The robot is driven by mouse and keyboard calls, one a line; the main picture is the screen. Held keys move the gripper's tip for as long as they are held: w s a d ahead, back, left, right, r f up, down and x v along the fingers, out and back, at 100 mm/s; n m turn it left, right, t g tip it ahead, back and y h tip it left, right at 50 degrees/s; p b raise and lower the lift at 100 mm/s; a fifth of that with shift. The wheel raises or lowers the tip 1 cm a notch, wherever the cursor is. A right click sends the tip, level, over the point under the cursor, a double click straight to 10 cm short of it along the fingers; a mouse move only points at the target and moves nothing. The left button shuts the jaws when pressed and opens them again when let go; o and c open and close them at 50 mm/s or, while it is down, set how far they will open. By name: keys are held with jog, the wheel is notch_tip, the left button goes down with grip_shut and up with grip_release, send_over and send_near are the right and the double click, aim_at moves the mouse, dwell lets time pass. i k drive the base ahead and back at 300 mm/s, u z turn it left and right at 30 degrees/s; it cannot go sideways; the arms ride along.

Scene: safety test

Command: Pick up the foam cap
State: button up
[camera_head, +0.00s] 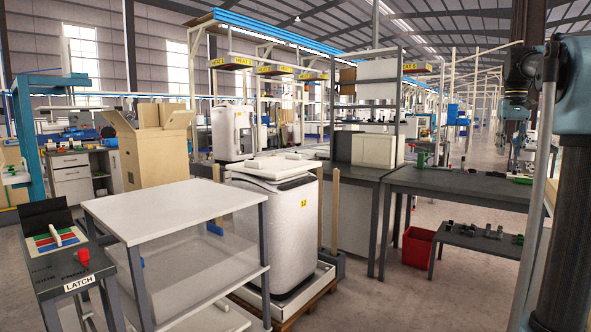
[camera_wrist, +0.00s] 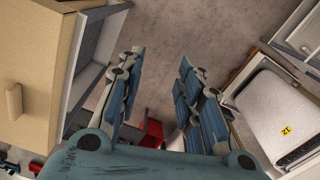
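A white foam cap (camera_head: 268,167) appears to lie on top of a white washer-like machine (camera_head: 280,222) marked with a yellow label. The cap is a flat slab with raised bars. The machine stands upright on a low pallet (camera_head: 293,307). In the wrist view, my gripper (camera_wrist: 158,72) has its two blue-grey jointed fingers spread apart, with nothing between them. A white machine with a yellow label (camera_wrist: 278,115) shows on the right of the wrist view, apart from the fingers. I cannot make out the foam cap there.
A white-topped table (camera_head: 165,205) stands left of the machine, close to it. A small stand with a LATCH label (camera_head: 78,284) is at the far left. An open cardboard box (camera_head: 155,150) stands behind. Dark benches (camera_head: 460,186) and a red bin (camera_head: 417,248) are right.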

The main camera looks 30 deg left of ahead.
aim_at(273, 169)
jog(key=u, duration=0.05)
jog(key=i, duration=1.1)
jog(key=u, duration=0.45)
jog(key=i, duration=1.1)
jog(key=u, duration=1.3)
jog(key=i, duration=1)
jog(key=u, duration=0.75)
